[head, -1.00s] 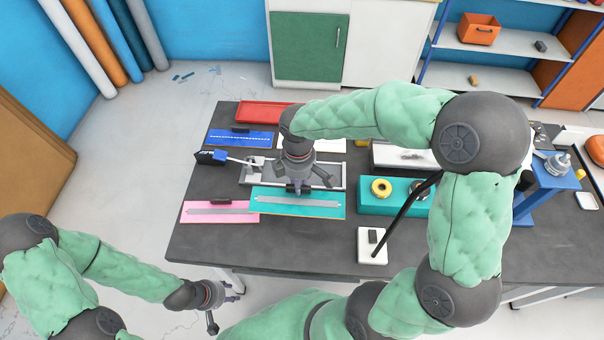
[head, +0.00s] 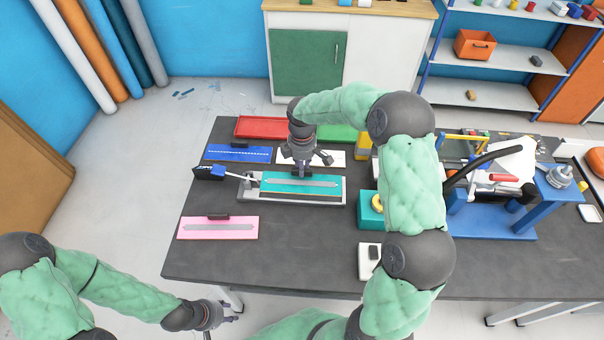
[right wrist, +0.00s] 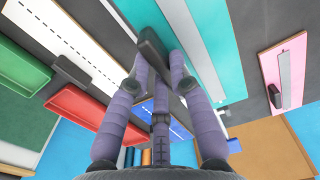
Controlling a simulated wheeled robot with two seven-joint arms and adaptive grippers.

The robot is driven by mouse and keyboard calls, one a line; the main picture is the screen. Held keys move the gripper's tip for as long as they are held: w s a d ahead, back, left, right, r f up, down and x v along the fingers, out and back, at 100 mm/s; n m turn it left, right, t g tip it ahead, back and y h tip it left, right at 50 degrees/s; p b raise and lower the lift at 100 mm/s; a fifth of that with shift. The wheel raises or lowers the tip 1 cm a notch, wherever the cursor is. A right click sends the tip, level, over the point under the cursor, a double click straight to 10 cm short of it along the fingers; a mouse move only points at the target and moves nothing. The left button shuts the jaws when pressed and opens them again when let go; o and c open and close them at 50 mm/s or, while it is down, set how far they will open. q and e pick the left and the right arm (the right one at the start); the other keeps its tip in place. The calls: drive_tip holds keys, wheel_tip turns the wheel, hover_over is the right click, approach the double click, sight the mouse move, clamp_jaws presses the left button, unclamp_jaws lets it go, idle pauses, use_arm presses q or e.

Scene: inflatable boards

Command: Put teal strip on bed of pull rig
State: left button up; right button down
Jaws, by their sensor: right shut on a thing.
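The teal strip (head: 275,186), with a long grey band along it, lies over the grey bed of the pull rig (head: 344,190). Some of the bed shows along the strip's near side. I cannot tell whether the strip touches the bed. My right gripper (head: 304,172) is shut on the strip's dark block at its far edge. In the right wrist view the fingers close around this dark block (right wrist: 153,48) beside the teal sheet (right wrist: 213,35). My left gripper (head: 230,312) hangs off the table's near left side; its fingers are too small to read.
A pink strip (head: 190,236) lies near left, a blue strip (head: 222,153) and a red tray (head: 262,128) behind. A white strip (head: 338,158) is just behind the rig. A black-and-blue handle (head: 208,172) sticks out left of it. A blue stand (head: 490,222) is at right.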

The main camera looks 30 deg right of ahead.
drive_tip(key=shift+w+d+f, duration=0.2)
drive_tip(key=shift+w+f, duration=0.15)
drive_tip(key=shift+f, duration=0.2)
drive_tip(key=shift+w+d+f, duration=0.2)
drive_tip(key=shift+w+f, duration=0.15)
drive_tip(key=shift+f, duration=0.15)
drive_tip(key=shift+w+f+b, duration=0.15)
drive_tip(key=shift+f+b, duration=0.55)
drive_tip(key=shift+f, duration=0.85)
drive_tip(key=shift+f, duration=0.1)
drive_tip(key=c, duration=1.1)
unclamp_jaws()
wheel_tip(320, 180, up, 12)
drive_tip(key=p, duration=0.2)
drive_tip(key=shift+p, duration=0.4)
